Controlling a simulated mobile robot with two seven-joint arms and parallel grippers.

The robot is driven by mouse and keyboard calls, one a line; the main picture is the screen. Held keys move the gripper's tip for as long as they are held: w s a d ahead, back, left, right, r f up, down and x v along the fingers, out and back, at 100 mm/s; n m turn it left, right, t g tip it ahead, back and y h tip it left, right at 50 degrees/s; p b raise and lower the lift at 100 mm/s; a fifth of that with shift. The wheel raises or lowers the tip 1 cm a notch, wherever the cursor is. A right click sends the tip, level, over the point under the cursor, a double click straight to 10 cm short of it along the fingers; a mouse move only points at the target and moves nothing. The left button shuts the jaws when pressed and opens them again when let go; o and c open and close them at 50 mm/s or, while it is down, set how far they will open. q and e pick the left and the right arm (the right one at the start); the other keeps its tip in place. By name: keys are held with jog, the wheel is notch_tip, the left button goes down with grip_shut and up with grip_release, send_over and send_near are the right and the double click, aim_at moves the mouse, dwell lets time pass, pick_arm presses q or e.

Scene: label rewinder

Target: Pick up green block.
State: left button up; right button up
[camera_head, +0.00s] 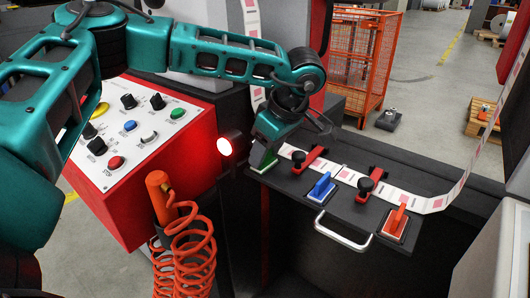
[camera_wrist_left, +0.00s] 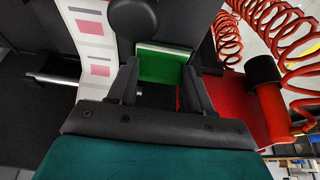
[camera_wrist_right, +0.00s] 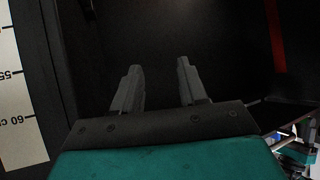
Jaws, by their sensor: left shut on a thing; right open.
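The green block (camera_wrist_left: 162,67) shows between the two fingers of my left gripper (camera_wrist_left: 160,82) in the left wrist view. The fingers are shut on it, one on each side. In the head view the left gripper (camera_head: 262,158) points down at the left end of the black shelf, and the green block (camera_head: 264,163) shows only in part beneath it. I cannot tell whether the block touches the shelf. My right gripper (camera_wrist_right: 160,85) shows in the right wrist view, open and empty in front of a dark surface; it is not visible in the head view.
Red clamps (camera_head: 371,187) hold the label strip (camera_head: 420,203). A red control panel (camera_head: 130,215) and coiled orange hose (camera_head: 190,250) are left of the shelf.

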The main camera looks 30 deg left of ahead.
aim_at(269, 164)
pick_arm(q)
jog(key=shift+d+r, duration=0.25)
jog(key=shift+r, duration=0.05)
notch_tip(269, 164, up, 7)
jog(key=p, duration=0.3)
jog(key=s+d+p, duration=0.1)
jog(key=d, duration=1.8)
jog(key=shift+s+d+f+p, duration=0.15)
jog(key=shift+s+f+p, duration=0.15)
jog(key=shift+f+p, duration=0.1)
pick_arm(e)
jog(key=shift+s+d+r, duration=0.2)
jog(key=shift+d+r, duration=0.15)
jog(key=shift+r, duration=0.2)
jog(key=shift+s+d+r, duration=0.15)
jog(key=shift+d+r, duration=0.15)
jog(key=shift+r, duration=0.25)
